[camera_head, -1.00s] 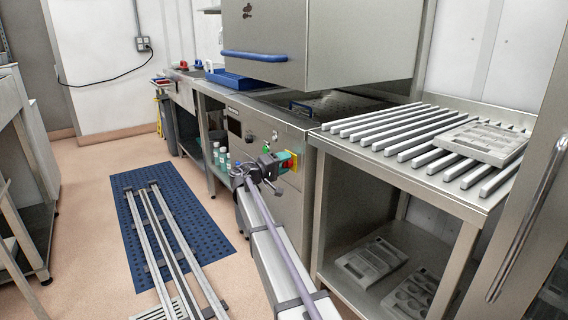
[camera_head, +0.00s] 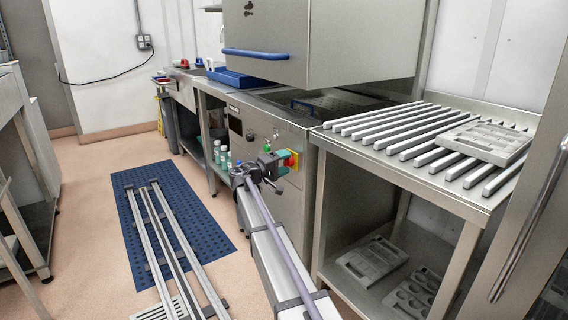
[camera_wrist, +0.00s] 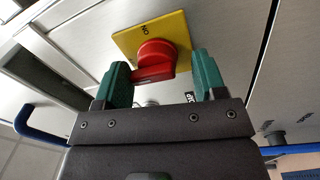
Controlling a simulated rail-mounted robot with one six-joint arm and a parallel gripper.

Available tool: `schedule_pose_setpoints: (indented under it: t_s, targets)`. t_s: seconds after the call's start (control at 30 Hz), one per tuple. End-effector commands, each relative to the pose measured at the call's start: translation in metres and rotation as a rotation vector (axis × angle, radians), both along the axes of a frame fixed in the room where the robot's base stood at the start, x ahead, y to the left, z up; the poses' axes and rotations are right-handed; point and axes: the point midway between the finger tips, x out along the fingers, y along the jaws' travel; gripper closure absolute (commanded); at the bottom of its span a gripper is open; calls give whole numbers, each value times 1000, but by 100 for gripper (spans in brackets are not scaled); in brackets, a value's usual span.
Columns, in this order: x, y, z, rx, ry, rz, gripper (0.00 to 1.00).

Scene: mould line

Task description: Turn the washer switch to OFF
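The washer switch is a red knob (camera_wrist: 156,60) on a yellow square plate (camera_wrist: 122,42). The red knob also shows in the head view (camera_head: 291,160), on the front of the steel washer (camera_head: 262,128). In the wrist view, the letters ON are on the plate above the knob, and part of another label shows near the right finger. My gripper (camera_wrist: 163,78) is open, with its two green fingers apart. The knob's grip bar lies close to the left finger, with a gap to the right finger. I cannot tell whether a finger touches it.
A blue handle (camera_head: 255,55) runs along the raised hood above the washer. A slatted steel table (camera_head: 430,140) with a grey mould (camera_head: 482,142) stands to the right. A blue floor mat (camera_head: 135,190) with rails lies to the left. Green bottles (camera_head: 223,158) stand under the counter.

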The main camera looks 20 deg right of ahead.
Motion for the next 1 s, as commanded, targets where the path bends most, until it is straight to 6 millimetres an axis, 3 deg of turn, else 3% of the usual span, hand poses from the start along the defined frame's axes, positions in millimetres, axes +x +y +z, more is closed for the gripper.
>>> schedule_pose_setpoints:
  t_s: [0.17,0.27,0.5,0.7,1.0]
  targets:
    - [-1,1,1,-2,0,-1,35]
    - [-3,12,0,-2,0,1,35]
    - [-12,69,-4,-2,0,3,35]
    - [-18,103,-6,0,0,2,35]
    - [-18,108,-6,0,0,1,35]
